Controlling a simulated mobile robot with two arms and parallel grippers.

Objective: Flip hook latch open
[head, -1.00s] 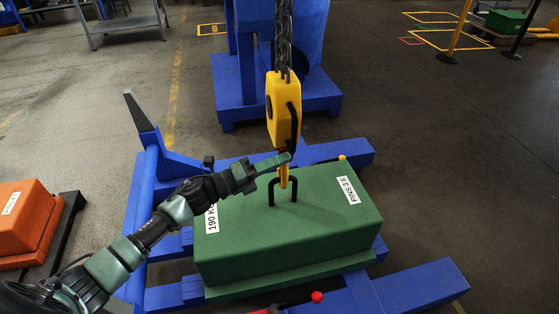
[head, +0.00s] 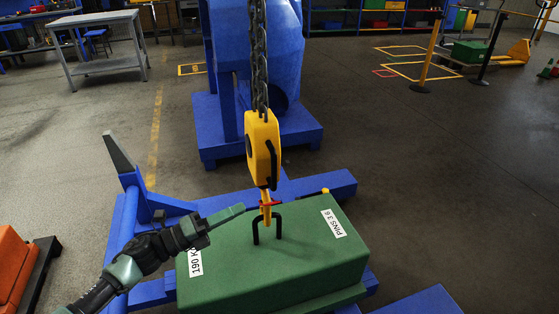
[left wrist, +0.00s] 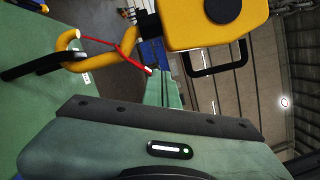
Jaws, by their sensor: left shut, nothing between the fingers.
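The yellow hook block (head: 262,150) hangs on a dark chain. Its hook (head: 265,212) passes through the black U-shaped lifting eye (head: 256,232) on the green weight (head: 300,255). A thin red latch (head: 270,204) crosses the hook. In the left wrist view the red latch (left wrist: 119,49) runs from near the tip of the hook (left wrist: 105,59) past its shank; I cannot tell if it is open. My left gripper (head: 241,209) is shut and empty, with its fingertips just left of the hook. Its fingers also show in the left wrist view (left wrist: 165,88). My right gripper is not in view.
A blue frame (head: 330,185) lies under and around the weight, with an upright post (head: 118,152) at left. A blue machine stand (head: 215,143) is behind the hook. An orange block (head: 14,265) is at far left. Open floor lies to the right.

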